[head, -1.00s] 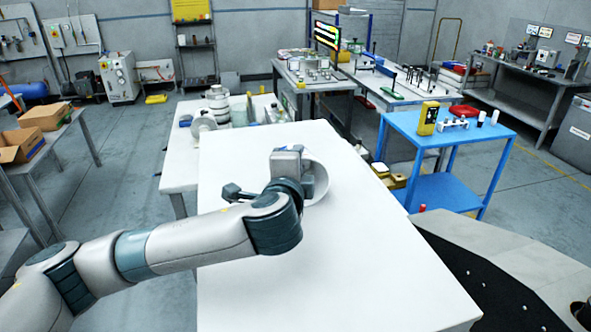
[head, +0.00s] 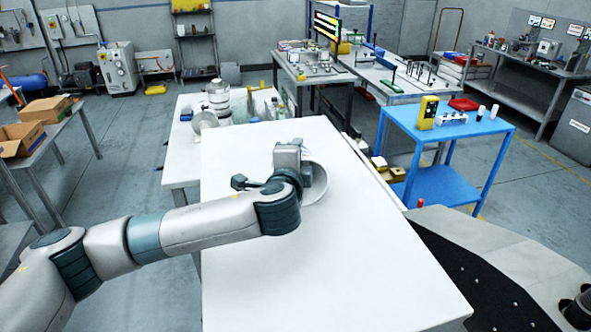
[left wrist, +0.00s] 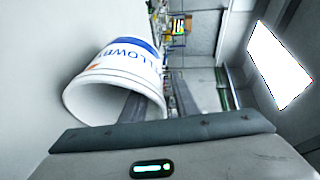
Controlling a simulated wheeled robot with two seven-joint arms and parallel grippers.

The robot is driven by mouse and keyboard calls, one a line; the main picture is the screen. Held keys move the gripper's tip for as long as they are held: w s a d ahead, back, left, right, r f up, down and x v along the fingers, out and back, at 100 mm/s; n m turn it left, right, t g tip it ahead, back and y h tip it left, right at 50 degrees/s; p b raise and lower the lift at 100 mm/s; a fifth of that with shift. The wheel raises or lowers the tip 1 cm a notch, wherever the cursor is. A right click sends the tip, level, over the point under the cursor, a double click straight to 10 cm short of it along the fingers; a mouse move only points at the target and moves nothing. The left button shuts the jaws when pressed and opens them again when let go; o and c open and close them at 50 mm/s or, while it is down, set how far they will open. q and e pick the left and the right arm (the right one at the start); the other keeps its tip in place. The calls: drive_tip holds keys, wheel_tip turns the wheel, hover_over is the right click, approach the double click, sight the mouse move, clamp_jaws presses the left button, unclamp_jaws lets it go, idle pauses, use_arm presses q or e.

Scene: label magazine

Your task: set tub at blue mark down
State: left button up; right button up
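A white tub (head: 315,190) with a wide round mouth is at the far part of the white table (head: 350,265) in the head view. In the left wrist view the tub (left wrist: 100,75) shows a blue band and blue lettering; it is tilted over, its mouth towards my gripper. My left gripper (left wrist: 161,100) has one finger inside the mouth and the other outside, closed across the wall. In the head view my wrist partly hides the tub, and I cannot tell whether it touches the tabletop. No blue mark is visible.
The white tabletop around the tub is otherwise bare. Behind it, a second white table (head: 178,160) holds stacked containers and small items. A blue cart (head: 470,135) with a yellow device (head: 427,112) stands to the right.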

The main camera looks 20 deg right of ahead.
use_arm(q)
clamp_jaws()
drive_tip(key=shift+r, duration=0.15)
drive_tip(key=shift+r+b, duration=0.25)
drive_tip(key=shift+b, duration=0.15)
drive_tip(key=r+b, duration=0.2)
drive_tip(key=r, duration=0.1)
drive_tip(key=shift+s+d+r, duration=0.1)
drive_tip(key=shift+s+r, duration=0.05)
drive_tip(key=shift+s, duration=0.05)
drive_tip(key=s+d+r+b, duration=0.2)
drive_tip(key=s+r+b, duration=0.2)
drive_tip(key=s+r, duration=0.3)
drive_tip(key=s, duration=0.4)
drive_tip(key=shift+d+b, duration=0.3)
